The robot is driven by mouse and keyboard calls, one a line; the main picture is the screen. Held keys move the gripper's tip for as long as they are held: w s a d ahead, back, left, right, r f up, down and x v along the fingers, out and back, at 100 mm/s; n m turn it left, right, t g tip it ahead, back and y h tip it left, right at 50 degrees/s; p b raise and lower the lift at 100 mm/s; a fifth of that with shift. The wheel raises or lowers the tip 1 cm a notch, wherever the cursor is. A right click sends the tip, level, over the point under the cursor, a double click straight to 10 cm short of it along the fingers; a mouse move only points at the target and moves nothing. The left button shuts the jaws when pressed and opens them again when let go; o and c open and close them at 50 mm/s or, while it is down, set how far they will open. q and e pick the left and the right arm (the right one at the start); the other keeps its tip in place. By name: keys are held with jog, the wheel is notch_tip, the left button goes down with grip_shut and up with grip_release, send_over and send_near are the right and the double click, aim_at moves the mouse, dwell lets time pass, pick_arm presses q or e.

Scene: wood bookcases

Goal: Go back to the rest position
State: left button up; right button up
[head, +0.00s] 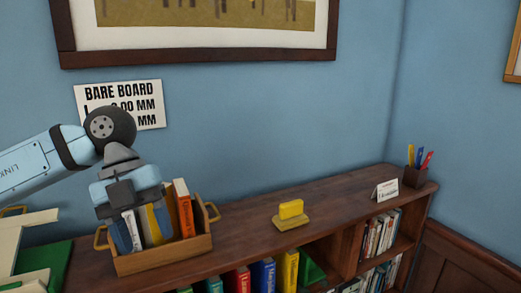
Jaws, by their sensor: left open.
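My left arm comes in from the left, and my left gripper (141,232) points down over a wooden box (165,258) with brass-coloured handles on the bookcase top. Its jaws are open, with the fingers low among or in front of the upright books in the box. An orange book (184,210) stands just right of the gripper, and a white-spined book (132,230) shows between the fingers. I cannot tell whether the fingers touch any book. My right gripper is not in view.
A white card (385,191) and a pen cup (415,177) are at the far right end. A wall sign (145,95) is behind my wrist.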

pick_arm(q)
jog(key=s+d+f+n+g+h, duration=0.1)
jog(key=d+f+h, duration=0.2)
jog(key=d+h, duration=0.45)
jog(key=s+d+f+g+h, duration=0.1)
jog(key=d+f+g+h, duration=0.15)
jog(key=d+h, duration=0.5)
jog(key=w+a+f+n+t+y, duration=0.2)
jog(key=a+f+n+t+y, duration=0.3)
jog(key=f+n+t, duration=0.75)
jog(key=w+a+f+n+t+y, duration=0.1)
jog(key=a+f+n+t+y, duration=0.35)
jog(key=f+n+t, duration=0.8)
jog(key=s+a+f+n+g+y, duration=0.2)
jog(key=s+a+f+g+y, duration=0.1)
jog(key=s+f, duration=0.4)
jog(key=s+a+f+n+g+y, duration=0.2)
jog(key=s+a+f, duration=0.3)
jog(key=s+f, duration=0.3)
notch_tip(320, 180, down, 4)
jog(key=shift+r+g+y, duration=0.1)
jog(key=shift+g+y, duration=0.45)
jog(key=shift+g, duration=0.3)
